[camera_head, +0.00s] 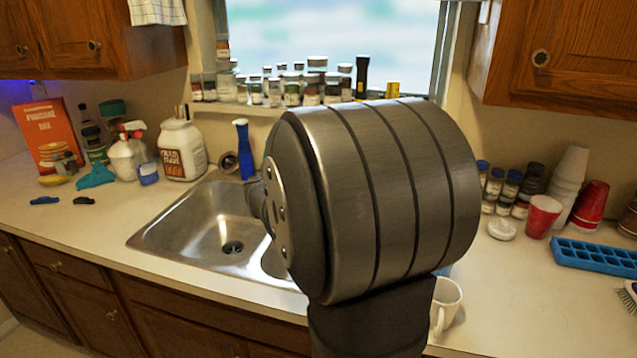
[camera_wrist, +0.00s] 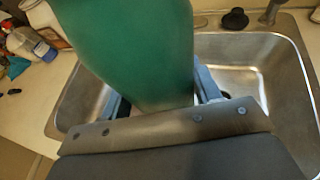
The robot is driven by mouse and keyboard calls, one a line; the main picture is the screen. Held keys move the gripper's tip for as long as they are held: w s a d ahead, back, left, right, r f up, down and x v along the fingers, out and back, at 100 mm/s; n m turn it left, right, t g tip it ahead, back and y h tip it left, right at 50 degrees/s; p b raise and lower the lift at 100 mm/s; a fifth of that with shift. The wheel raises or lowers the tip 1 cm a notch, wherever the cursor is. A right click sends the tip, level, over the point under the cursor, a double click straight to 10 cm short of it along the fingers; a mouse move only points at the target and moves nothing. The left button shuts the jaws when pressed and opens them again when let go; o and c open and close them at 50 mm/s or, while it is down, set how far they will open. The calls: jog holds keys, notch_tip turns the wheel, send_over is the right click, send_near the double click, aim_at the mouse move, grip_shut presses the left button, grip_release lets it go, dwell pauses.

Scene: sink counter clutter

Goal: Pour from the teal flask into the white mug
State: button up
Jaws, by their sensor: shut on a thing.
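The teal flask (camera_wrist: 135,50) fills the middle of the wrist view, large and green, between the two fingers of my gripper (camera_wrist: 160,95). My gripper is shut on it, and the sink lies below and behind it. The flask's top is out of the wrist view. In the head view my own arm hides both the gripper and the flask. The white mug (camera_head: 447,301) stands on the counter at the front, right of the sink, partly hidden behind my arm. Its handle shows at the lower left. The mug is not in the wrist view.
The metal sink (camera_head: 190,222) is left of my arm. A blue ice tray (camera_head: 597,257), a red cup (camera_head: 542,215) and stacked cups (camera_head: 568,180) stand at the right. Bottles, a white jug (camera_head: 182,150) and a red box (camera_head: 52,135) crowd the left.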

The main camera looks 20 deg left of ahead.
jog(key=s+n+y, duration=0.1)
jog(key=s+y, duration=0.1)
jog(key=s, duration=0.3)
jog(key=w+d+f+m+h, duration=0.15)
jog(key=d+m+h, duration=0.95)
jog(key=d, duration=1.6)
jog(key=s+d+f+n+g+h, duration=0.2)
jog(key=s+d+h, duration=0.5)
jog(key=d, duration=0.4)
jog(key=s+d+f+n+g+h, duration=0.2)
jog(key=s+d+n+h, duration=0.3)
jog(key=d, duration=0.6)
jog(key=s+g+h, duration=0.1)
jog(key=s+h, duration=0.1)
jog(key=shift+s+f+n+h, duration=0.25)
jog(key=shift+f+n+h, duration=0.05)
jog(key=shift+f, duration=0.05)
